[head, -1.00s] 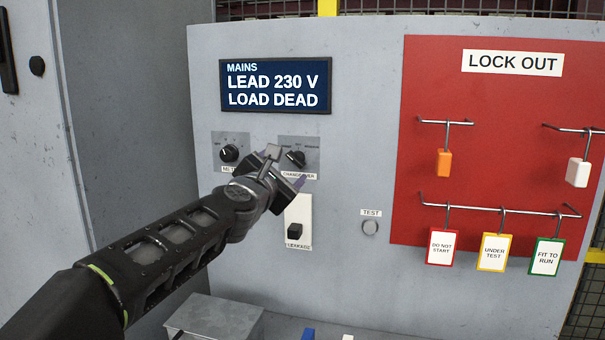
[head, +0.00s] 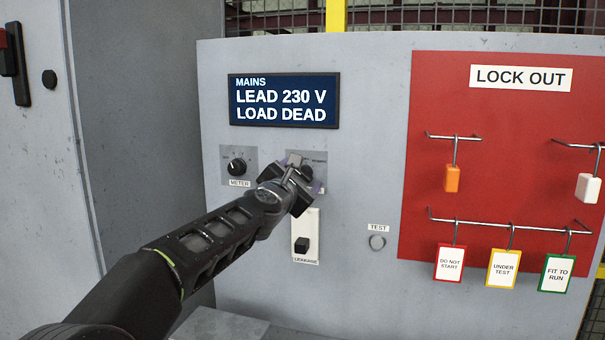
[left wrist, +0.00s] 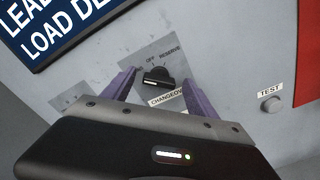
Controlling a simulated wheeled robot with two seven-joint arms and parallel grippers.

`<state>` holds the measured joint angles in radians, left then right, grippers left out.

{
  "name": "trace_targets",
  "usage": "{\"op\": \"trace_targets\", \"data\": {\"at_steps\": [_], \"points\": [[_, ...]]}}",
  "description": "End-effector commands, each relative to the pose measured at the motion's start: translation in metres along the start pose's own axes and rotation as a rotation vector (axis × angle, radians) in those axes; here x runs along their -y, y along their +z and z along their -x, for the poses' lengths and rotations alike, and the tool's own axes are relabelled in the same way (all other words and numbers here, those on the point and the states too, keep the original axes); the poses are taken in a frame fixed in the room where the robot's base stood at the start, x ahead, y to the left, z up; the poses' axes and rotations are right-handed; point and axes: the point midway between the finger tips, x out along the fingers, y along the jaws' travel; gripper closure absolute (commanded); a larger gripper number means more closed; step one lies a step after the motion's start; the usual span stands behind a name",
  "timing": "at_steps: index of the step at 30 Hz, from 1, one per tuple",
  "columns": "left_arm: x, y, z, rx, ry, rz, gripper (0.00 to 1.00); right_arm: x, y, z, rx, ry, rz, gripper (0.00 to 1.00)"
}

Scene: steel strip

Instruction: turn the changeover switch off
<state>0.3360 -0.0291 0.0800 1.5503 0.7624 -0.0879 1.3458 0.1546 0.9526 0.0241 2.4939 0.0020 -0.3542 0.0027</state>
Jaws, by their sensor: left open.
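The changeover switch is a black rotary knob (left wrist: 158,77) on a grey plate (left wrist: 165,55) in the left wrist view. The words OFF and RESERVE show above it, and a partly covered label reading CHANGEOV sits below it. My left gripper (left wrist: 155,92) is open, with its purple fingers on either side of the knob. I cannot tell whether they touch it. In the head view my left gripper (head: 304,178) covers most of the switch and its plate (head: 318,158). My right gripper is in neither view.
A display (head: 284,100) reads MAINS, LEAD 230 V, LOAD DEAD. The METER knob (head: 237,167) is left of the changeover switch. The LEAKAGE switch (head: 302,245) is below, the TEST button (head: 377,242) to the right. A red LOCK OUT board (head: 480,190) holds hanging tags.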

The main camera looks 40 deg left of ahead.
Motion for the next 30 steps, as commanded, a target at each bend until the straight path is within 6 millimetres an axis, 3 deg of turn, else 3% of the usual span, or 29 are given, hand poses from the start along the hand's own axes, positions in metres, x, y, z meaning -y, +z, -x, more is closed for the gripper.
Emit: {"op": "trace_targets", "data": {"at_steps": [4,12,30], "points": [[0.0000,0.0001,-0.0095,0.000,0.000,0.001,0.33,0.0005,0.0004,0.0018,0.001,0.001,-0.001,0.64],[0.0001,-0.0001,-0.0099,0.000,0.000,0.001,0.34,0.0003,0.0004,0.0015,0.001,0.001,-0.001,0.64],[0.0003,-0.0002,-0.0096,0.000,0.000,0.001,0.83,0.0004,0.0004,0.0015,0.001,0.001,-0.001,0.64]]}}
